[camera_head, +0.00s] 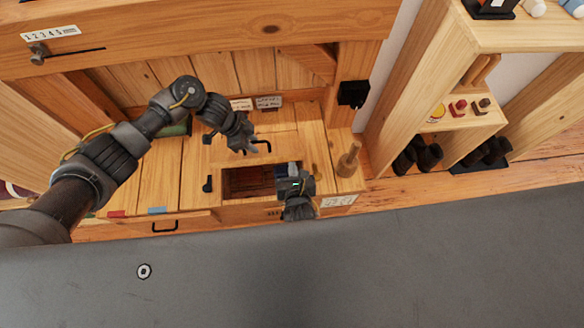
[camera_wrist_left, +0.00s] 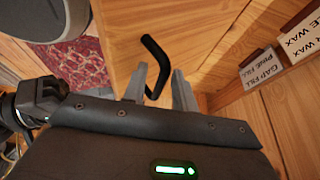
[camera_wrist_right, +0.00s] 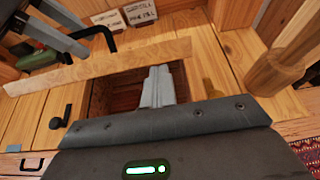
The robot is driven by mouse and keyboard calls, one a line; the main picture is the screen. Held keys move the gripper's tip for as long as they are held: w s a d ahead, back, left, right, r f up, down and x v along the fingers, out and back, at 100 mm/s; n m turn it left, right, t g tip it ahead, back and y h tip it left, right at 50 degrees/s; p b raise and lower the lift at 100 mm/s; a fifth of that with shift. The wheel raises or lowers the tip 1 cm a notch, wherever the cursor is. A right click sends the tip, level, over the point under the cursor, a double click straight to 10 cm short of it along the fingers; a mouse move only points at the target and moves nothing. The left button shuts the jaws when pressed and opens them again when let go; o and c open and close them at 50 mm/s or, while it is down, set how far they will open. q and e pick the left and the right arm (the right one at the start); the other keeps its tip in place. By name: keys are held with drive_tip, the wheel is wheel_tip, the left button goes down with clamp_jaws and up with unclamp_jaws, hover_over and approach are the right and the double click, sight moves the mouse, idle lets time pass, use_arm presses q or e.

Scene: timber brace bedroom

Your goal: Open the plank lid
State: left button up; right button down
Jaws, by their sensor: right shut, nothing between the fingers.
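The plank lid (camera_head: 238,148) is a pale timber panel in the bench top, with a dark rectangular opening (camera_head: 245,182) showing along its near side. Its front edge crosses the right wrist view (camera_wrist_right: 110,66). A black bent handle (camera_head: 262,146) stands on the lid. In the left wrist view the handle (camera_wrist_left: 155,55) reaches between my left gripper's fingertips (camera_wrist_left: 158,82), which are apart; contact cannot be told. My left gripper (camera_head: 250,149) is above the lid. My right gripper (camera_wrist_right: 158,78) is shut and empty, its fingers pointing over the opening. Its body (camera_head: 296,186) hides the opening's right end.
A wooden peg (camera_head: 348,160) stands right of the opening. Black fittings (camera_head: 208,184) lie left of it. Labelled wax blocks (camera_head: 268,102) sit behind the lid. A drawer with a black pull (camera_head: 165,226) is at the front left. A shelf unit (camera_head: 420,90) stands at right.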

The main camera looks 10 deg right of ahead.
use_arm(q)
drive_tip(key=shift+s+d+r, duration=0.1)
drive_tip(key=shift+s, duration=0.05)
drive_tip(key=v, duration=1.2)
drive_tip(key=shift+g, duration=0.7)
drive_tip(key=s+f, duration=0.5)
drive_tip(key=shift+s+d+f, duration=0.2)
drive_tip(key=shift+d, duration=0.2)
drive_tip(key=s+d+f+n+t+h, duration=0.1)
drive_tip(key=s+d+f+n+h, duration=0.35)
drive_tip(key=s, duration=0.45)
drive_tip(key=s+d+f+n+h, duration=0.1)
drive_tip(key=s+d+f+n, duration=0.2)
drive_tip(key=s+d+f, duration=0.4)
drive_tip(key=s+a+f+n+t+y, duration=0.1)
drive_tip(key=s+a+f+n+y, duration=0.1)
drive_tip(key=a, duration=0.6)
drive_tip(key=s+a+f+n+t+y, duration=0.1)
drive_tip(key=s+a+f+n+y, duration=0.1)
drive_tip(key=a+f, duration=0.4)
drive_tip(key=s+a+f+n+y, duration=0.2)
drive_tip(key=a+f+n+y, duration=0.2)
drive_tip(key=a, duration=0.7)
drive_tip(key=shift+a+t+y, duration=0.3)
drive_tip(key=shift+t+y, duration=0.1)
drive_tip(key=shift+y, duration=0.45)
